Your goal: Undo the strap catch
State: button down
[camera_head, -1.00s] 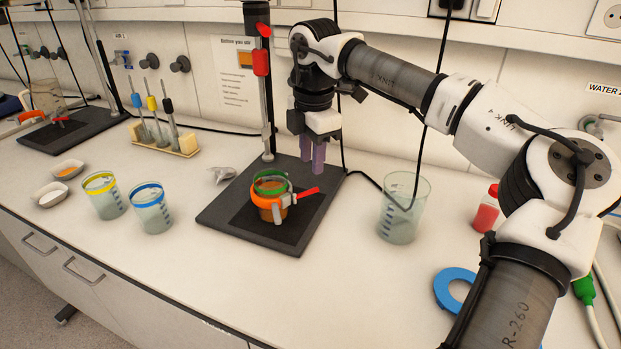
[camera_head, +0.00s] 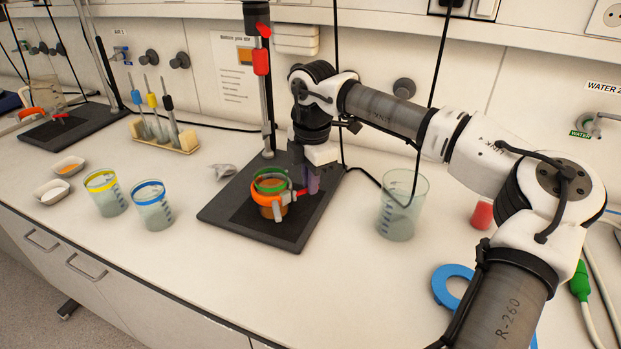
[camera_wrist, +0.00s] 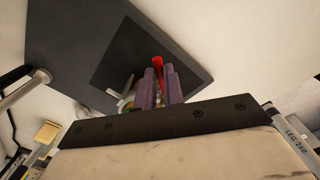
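A cup with a green rim (camera_head: 270,185) and brown-orange contents stands on the dark stand base. An orange strap (camera_head: 268,198) goes around it, with a metal catch at its right side. The catch's red lever (camera_head: 302,192) points right; its red end also shows in the wrist view (camera_wrist: 158,64). My gripper (camera_head: 313,186) points down at the lever, right of the cup. In the wrist view its purple fingers (camera_wrist: 160,82) stand on either side of the lever with a narrow gap. Whether they press on it is not clear. The fingers hide much of the cup and catch there.
A stand pole with a red clamp (camera_head: 261,62) rises behind the cup from the dark base (camera_head: 225,213). A clear beaker (camera_head: 402,212) stands to the right, with a hanging cable by it. Yellow-rimmed (camera_head: 104,195) and blue-rimmed (camera_head: 152,208) beakers stand left. The front counter is clear.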

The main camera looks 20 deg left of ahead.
jog(key=shift+s+d+f+m+b, duration=0.15)
jog(key=shift+m+b, duration=0.35)
jog(key=shift+b, duration=0.3)
jog(key=shift+d+f+m+b, duration=0.15)
jog(key=shift+m+b, duration=0.35)
jog(key=shift+b, duration=0.25)
jog(key=shift+s+d+r+m+b, duration=0.15)
jog(key=shift+s+m+b, duration=0.1)
jog(key=shift+m+b, duration=0.65)
jog(key=shift+s+r+m, duration=0.15)
jog(key=shift+r+m, duration=0.05)
jog(key=shift+m, duration=0.2)
jog(key=c, duration=1.5)
grip_release()
jog(key=r, duration=1.3)
jog(key=shift+s+d+r, duration=0.15)
jog(key=shift+s+r, duration=0.15)
jog(key=shift+r, duration=0.1)
